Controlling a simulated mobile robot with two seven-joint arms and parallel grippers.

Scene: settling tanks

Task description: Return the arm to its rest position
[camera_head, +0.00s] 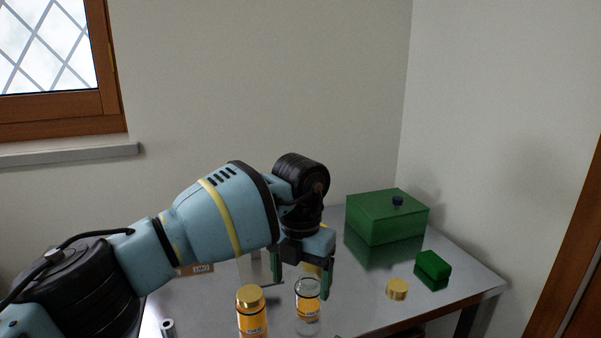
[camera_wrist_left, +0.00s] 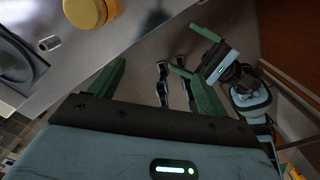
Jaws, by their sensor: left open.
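My left arm comes in from the left in the head view and reaches over the metal table (camera_head: 370,310). Its gripper (camera_head: 302,285) points down with its green fingers apart and nothing held between them. In the head view it hangs just behind a clear jar with an orange label (camera_head: 308,313). The left wrist view also shows the open left fingers (camera_wrist_left: 155,85). My right gripper (camera_wrist_left: 193,50) shows at the upper right of that view, its green fingers apart and empty. It is out of the head view.
An orange bottle with a gold cap (camera_head: 252,315) stands left of the jar. A gold lid (camera_head: 397,289), a small green block (camera_head: 433,265) and a large green box (camera_head: 386,218) are to the right. A yellow-capped item, partly hidden, is behind the gripper. Walls close off the back and right.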

